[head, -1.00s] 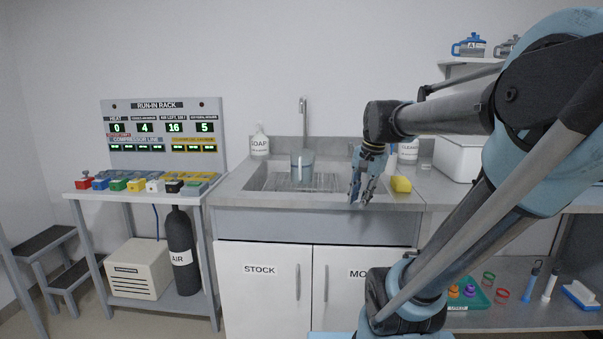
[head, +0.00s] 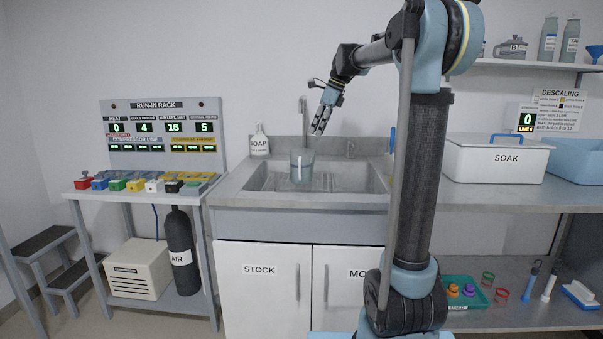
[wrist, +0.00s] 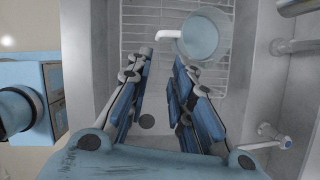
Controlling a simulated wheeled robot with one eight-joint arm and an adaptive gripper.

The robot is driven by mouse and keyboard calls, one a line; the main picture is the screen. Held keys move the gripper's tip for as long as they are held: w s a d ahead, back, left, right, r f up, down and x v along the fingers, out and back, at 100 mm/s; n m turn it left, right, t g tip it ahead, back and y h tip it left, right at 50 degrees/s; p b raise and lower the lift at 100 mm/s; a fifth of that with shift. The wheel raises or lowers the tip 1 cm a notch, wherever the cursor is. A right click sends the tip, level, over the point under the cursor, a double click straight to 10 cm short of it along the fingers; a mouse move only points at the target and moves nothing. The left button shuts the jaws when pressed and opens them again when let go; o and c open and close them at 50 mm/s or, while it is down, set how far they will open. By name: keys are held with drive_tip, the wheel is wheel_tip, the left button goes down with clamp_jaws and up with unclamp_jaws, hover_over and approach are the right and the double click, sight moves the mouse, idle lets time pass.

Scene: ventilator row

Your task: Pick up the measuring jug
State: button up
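The measuring jug (head: 302,167) is a clear, bluish container standing upright in the sink (head: 340,189), below the tap. In the wrist view the jug (wrist: 206,38) is seen from above at the top right, over a wire rack, with a pale handle or spout-like part pointing left. My gripper (head: 319,127) hangs above the sink, higher than the jug and a little to its right, tilted downward. In the wrist view its fingers (wrist: 163,58) are apart with nothing between them, and the jug lies beyond the right fingertip. I see no contact.
The tap (head: 304,110) rises behind the jug. A soap bottle (head: 259,141) stands on the counter left of it. A white bin marked SOAK (head: 497,162) stands to the right. A tap handle (wrist: 284,141) shows at the right in the wrist view.

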hover_over(300, 166)
drive_tip(key=d, duration=0.2)
wheel_tip(300, 166, down, 10)
drive_tip(key=shift+x, duration=3.15)
drive_tip(key=shift+w, duration=0.1)
clamp_jaws()
